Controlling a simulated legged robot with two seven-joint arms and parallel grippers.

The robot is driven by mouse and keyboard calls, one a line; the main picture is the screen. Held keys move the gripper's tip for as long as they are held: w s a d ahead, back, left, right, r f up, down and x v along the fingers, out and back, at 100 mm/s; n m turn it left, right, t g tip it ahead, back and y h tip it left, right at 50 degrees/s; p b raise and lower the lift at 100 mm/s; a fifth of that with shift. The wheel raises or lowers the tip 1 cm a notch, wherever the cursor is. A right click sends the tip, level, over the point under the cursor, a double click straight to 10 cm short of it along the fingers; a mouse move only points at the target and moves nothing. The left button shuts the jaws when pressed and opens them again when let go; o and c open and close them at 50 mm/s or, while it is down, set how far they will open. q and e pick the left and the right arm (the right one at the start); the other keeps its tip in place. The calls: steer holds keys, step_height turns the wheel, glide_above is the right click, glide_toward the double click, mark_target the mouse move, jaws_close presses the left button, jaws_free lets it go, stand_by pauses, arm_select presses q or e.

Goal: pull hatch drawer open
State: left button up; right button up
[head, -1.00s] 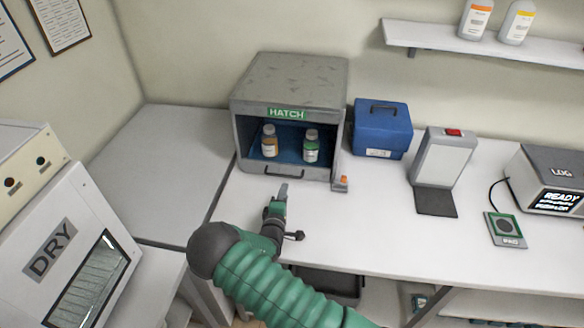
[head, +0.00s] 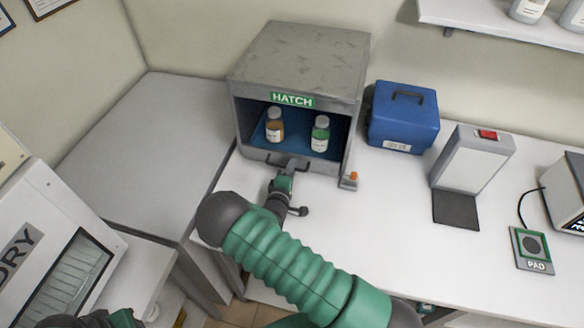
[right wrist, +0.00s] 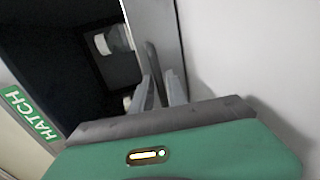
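The grey hatch box (head: 300,60) stands at the back of the white bench, its front open. Its blue-floored drawer (head: 257,131) holds an amber bottle (head: 274,128) and a green bottle (head: 320,135). The dark drawer handle (head: 272,161) is on the low front panel. My right gripper (head: 291,166) is at this handle. In the right wrist view, the handle (right wrist: 153,72) runs between the fingers of my right gripper (right wrist: 159,92), which look apart. Whether they touch it is unclear. Part of my left arm shows at the bottom left of the head view, without fingers.
A blue case (head: 403,118) and a white panel stand (head: 470,160) are right of the hatch. A small post with an orange top (head: 352,179) stands at its front right corner. The bench (head: 400,235) in front is mostly clear.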

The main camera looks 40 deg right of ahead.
steer(key=shift+d, duration=0.2)
jaws_close()
steer(key=shift+a+f, duration=0.1)
stand_by(0.8)
